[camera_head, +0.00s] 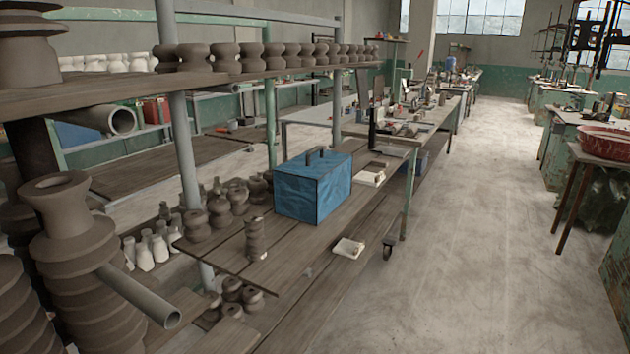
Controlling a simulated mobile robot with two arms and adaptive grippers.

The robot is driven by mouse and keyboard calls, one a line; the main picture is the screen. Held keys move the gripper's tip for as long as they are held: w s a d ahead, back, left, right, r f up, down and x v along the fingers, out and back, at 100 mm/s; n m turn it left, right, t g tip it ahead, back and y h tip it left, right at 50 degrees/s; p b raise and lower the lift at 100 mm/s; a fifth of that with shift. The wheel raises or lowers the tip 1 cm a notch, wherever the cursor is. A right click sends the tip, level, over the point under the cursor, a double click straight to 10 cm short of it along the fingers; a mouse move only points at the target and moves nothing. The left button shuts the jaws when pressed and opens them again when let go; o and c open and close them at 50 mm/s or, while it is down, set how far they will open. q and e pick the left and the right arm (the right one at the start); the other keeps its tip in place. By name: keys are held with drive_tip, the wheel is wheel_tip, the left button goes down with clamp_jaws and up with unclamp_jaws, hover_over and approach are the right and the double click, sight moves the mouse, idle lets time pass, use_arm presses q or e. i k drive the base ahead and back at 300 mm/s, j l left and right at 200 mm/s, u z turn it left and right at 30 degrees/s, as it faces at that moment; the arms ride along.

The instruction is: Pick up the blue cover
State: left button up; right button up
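A blue box-shaped cover (313,188) with a dark handle (315,154) on top stands upright on the wooden lower shelf (325,233), near the middle of the view. Its front and right sides and its top show. Nothing touches the handle. Whether anything is under the cover is hidden. Neither of my grippers is in view.
Brown clay pots (255,240) stand left of the cover, and white blocks (348,248) lie to its right. An upper shelf (200,82) with a row of pots and a grey post (183,150) are close by. The floor (470,240) at right is clear.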

sight(309, 186)
drive_tip(key=u, duration=0.6)
drive_tip(key=i+l+u, duration=0.45)
drive_tip(key=l, duration=0.15)
drive_tip(key=l+u, duration=0.25)
drive_tip(key=i+l+u, duration=0.1)
drive_tip(key=l+u, duration=0.15)
drive_tip(key=l, duration=0.2)
drive_tip(key=i+l+u, duration=0.2)
drive_tip(key=l, duration=0.2)
drive_tip(key=k, duration=0.1)
